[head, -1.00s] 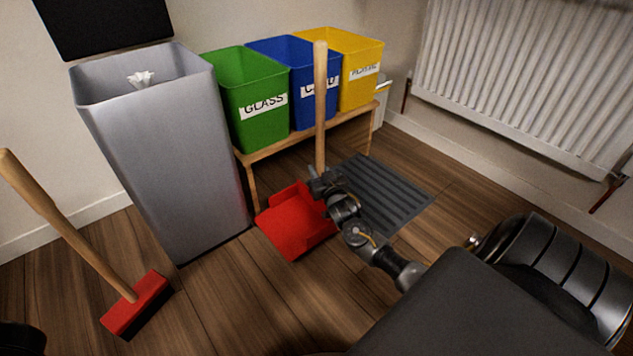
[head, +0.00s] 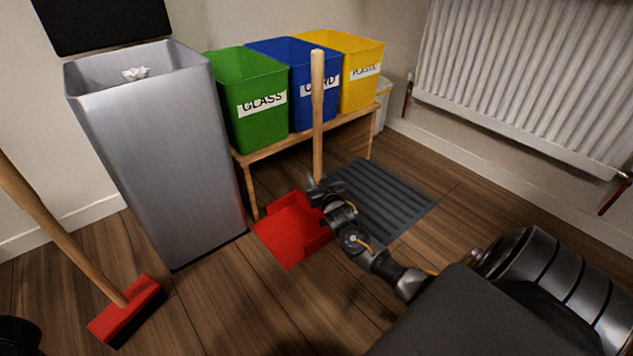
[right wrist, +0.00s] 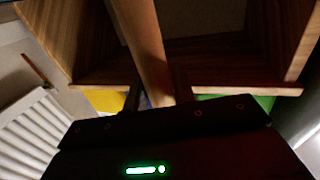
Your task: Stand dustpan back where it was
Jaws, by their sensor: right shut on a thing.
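The dustpan has a red pan (head: 284,232) and a long upright wooden handle (head: 318,110). In the head view it stands in front of the wooden bench, at the left edge of the grey ribbed mat (head: 385,195). My right gripper (head: 318,186) is shut on the handle low down, just above the pan, and hides part of the pan's right side. In the right wrist view the handle (right wrist: 143,50) runs down between the fingers (right wrist: 158,98). Whether the pan touches the floor or mat is hard to tell.
A tall grey bin (head: 160,160) stands left of the dustpan. A red broom (head: 128,310) stands farther left. Green (head: 245,85), blue (head: 300,60) and yellow (head: 362,90) bins sit on the wooden bench (head: 275,147). A radiator (head: 510,80) is at right. Floor in front is clear.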

